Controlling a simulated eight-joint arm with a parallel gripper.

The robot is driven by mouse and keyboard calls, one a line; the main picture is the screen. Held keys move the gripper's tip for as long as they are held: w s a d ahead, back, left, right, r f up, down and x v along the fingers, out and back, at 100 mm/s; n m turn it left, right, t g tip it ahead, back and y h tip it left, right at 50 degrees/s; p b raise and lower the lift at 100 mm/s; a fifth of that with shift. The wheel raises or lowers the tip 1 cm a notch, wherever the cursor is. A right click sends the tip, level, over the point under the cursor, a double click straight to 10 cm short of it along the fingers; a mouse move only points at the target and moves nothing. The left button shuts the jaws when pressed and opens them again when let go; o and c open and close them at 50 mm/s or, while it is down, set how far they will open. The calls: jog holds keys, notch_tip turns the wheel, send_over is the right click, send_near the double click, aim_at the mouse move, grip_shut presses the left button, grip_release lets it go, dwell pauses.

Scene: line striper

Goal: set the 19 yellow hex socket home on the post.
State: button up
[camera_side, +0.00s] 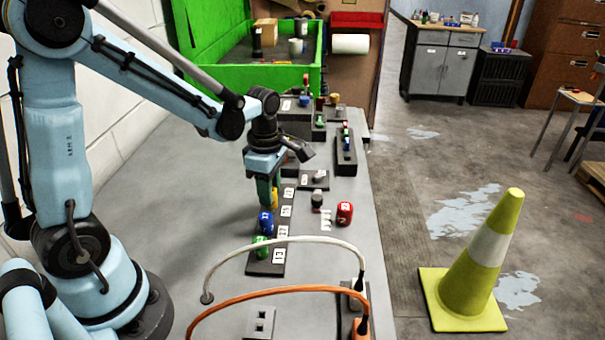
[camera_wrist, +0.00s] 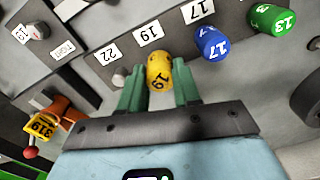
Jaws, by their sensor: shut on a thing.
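The yellow hex socket (camera_wrist: 158,72), marked 19, stands between the two green fingers of my gripper (camera_wrist: 159,88), which is shut on it. In the side view the yellow socket (camera_side: 273,199) shows partly beside the gripper fingers, above the dark labelled rail (camera_side: 264,268). In the wrist view the socket is in line with the 19 label (camera_wrist: 148,33). The 19 post is not visible; the socket and fingers cover that spot. I cannot tell whether the socket touches the rail.
A blue socket (camera_wrist: 211,45) marked 17 and a green socket (camera_wrist: 272,20) marked 13 stand on the same rail to the right. A small grey post (camera_wrist: 120,76) is near the 22 label. A red socket (camera_side: 344,213) stands on the bench. Cables (camera_side: 290,240) arch at the front.

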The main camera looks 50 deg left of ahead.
jog(key=shift+f, duration=0.7)
jog(key=o, duration=1.4)
jog(key=shift+r, duration=3.5)
jog(key=shift+s+d+r+m+t, duration=0.15)
jog(key=shift+d+r+m, duration=0.05)
jog(key=shift+m, duration=0.35)
jog(key=shift+s+d+r+m+t, duration=0.15)
jog(key=shift+r+m, duration=0.05)
jog(key=shift+m, duration=0.35)
jog(key=s+d+r+m+t, duration=0.1)
jog(key=m+t, duration=0.1)
jog(key=m, duration=0.5)
jog(key=s+d+r+m+t, duration=0.1)
jog(key=s+d+m+t, duration=0.1)
jog(key=m, duration=0.5)
jog(key=s+d+r+m+t, duration=0.1)
jog(key=m+t, duration=0.1)
jog(key=m, duration=0.5)
jog(key=shift+s+d+m+t, duration=0.3)
jog(key=shift+s+d+m, duration=0.05)
jog(key=shift+d+m, duration=0.05)
